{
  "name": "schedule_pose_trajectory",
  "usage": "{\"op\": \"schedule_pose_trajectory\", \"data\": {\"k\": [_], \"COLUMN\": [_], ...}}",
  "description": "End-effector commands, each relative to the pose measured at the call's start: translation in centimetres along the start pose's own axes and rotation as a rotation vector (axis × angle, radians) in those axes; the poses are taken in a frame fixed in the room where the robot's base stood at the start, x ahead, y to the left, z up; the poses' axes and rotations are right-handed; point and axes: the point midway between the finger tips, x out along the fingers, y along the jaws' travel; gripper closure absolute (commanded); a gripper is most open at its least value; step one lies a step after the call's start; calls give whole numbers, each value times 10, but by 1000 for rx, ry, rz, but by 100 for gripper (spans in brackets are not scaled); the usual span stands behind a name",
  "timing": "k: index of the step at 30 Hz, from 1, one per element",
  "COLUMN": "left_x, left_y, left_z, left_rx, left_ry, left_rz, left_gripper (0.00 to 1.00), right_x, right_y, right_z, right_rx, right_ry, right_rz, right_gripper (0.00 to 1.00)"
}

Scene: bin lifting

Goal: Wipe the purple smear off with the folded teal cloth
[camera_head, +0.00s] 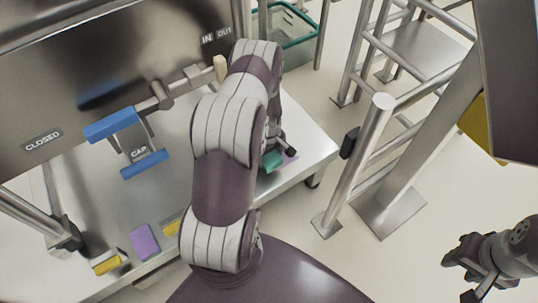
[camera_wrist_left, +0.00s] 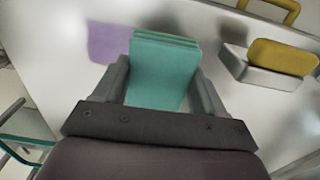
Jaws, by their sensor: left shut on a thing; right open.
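The folded teal cloth (camera_head: 272,161) is at the right end of the steel table, partly hidden behind my left arm. My left gripper (camera_head: 279,150) is shut on it. In the left wrist view the cloth (camera_wrist_left: 160,72) sits between the two fingers of my left gripper (camera_wrist_left: 163,88). The purple smear (camera_wrist_left: 108,42) is a flat patch on the tabletop just left of the cloth there. In the head view a small part of the smear (camera_head: 290,157) shows right beside the cloth. Whether the cloth touches the tabletop is unclear. My right gripper (camera_head: 468,264) is open and empty over the floor at lower right.
A purple block (camera_head: 145,241) and yellow-topped pieces (camera_head: 107,264) lie along the table's front edge. A blue-handled CAP part (camera_head: 130,140) and a steel panel (camera_head: 90,80) stand behind. A yellow-topped grey block (camera_wrist_left: 282,57) is right of the cloth. Steel rails (camera_head: 368,140) stand right.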

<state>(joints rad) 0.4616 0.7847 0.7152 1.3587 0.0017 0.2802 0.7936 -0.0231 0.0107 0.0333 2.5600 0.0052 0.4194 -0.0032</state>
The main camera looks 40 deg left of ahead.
Motion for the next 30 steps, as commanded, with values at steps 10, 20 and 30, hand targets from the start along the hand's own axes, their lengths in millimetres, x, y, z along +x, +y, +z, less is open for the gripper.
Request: {"op": "schedule_pose_trajectory", "data": {"k": [10,20,30], "left_x": [-29,-28,-28], "left_y": [1,1,1], "left_z": [-2,-2,-2], "left_rx": [6,6,6], "left_ry": [0,0,0], "left_rz": [0,0,0], "left_gripper": [57,57,57], "right_x": [-25,-24,-24], "right_y": [0,0,0], "right_z": [-3,-3,-3], "right_rx": [0,0,0], "right_ry": [0,0,0], "right_rz": [0,0,0], "right_gripper": [57,57,57]}}
